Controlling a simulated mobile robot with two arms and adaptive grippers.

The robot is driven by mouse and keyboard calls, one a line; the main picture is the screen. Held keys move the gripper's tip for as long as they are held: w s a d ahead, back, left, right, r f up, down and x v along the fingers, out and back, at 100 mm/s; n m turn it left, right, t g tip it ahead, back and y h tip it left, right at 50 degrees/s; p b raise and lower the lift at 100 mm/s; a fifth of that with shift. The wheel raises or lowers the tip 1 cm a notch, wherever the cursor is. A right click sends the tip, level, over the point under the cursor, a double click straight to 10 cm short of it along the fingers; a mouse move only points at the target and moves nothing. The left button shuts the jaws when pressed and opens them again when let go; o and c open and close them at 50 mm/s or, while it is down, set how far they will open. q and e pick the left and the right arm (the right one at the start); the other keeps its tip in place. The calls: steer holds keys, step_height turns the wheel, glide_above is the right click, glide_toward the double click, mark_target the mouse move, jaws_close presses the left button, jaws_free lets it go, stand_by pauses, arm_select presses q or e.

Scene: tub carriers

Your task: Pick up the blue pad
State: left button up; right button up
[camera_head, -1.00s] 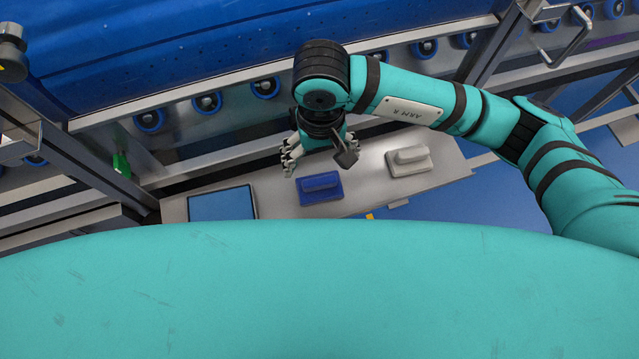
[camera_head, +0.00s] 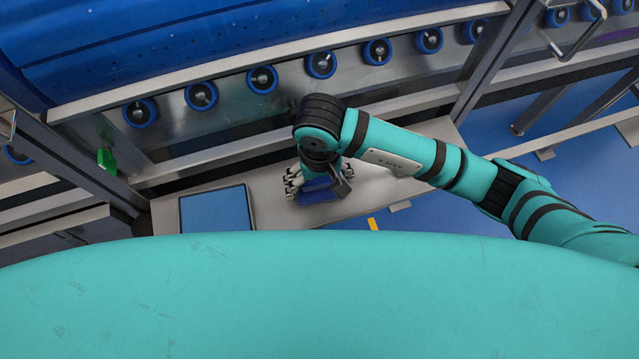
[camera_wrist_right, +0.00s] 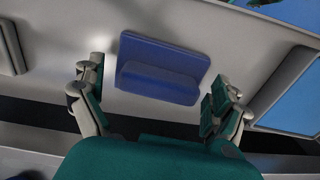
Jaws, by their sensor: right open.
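The blue pad (camera_head: 318,191) lies on the grey shelf, partly hidden under my right gripper (camera_head: 318,188) in the head view. In the right wrist view the blue pad (camera_wrist_right: 160,68), with a raised ridge along its top, lies between and just ahead of the spread fingers of my right gripper (camera_wrist_right: 152,105). The fingers are open, one on each side of the pad, and there is a visible gap between each finger and the pad. My left gripper is not in view.
The grey shelf (camera_head: 270,205) also bears a blue-screened tablet-like panel (camera_head: 215,210). A grey pad (camera_wrist_right: 10,48) lies at the left in the wrist view. Behind stand a metal frame with several blue rollers (camera_head: 262,79) and a large blue tub (camera_head: 200,40).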

mark_target(320, 180)
steer(key=shift+c, duration=0.4)
steer(key=c, duration=1)
steer(key=shift+o, duration=0.2)
steer(key=shift+r, duration=0.1)
step_height(320, 180, up, 10)
steer(key=shift+f+b, duration=0.1)
steer(key=shift+b, duration=0.2)
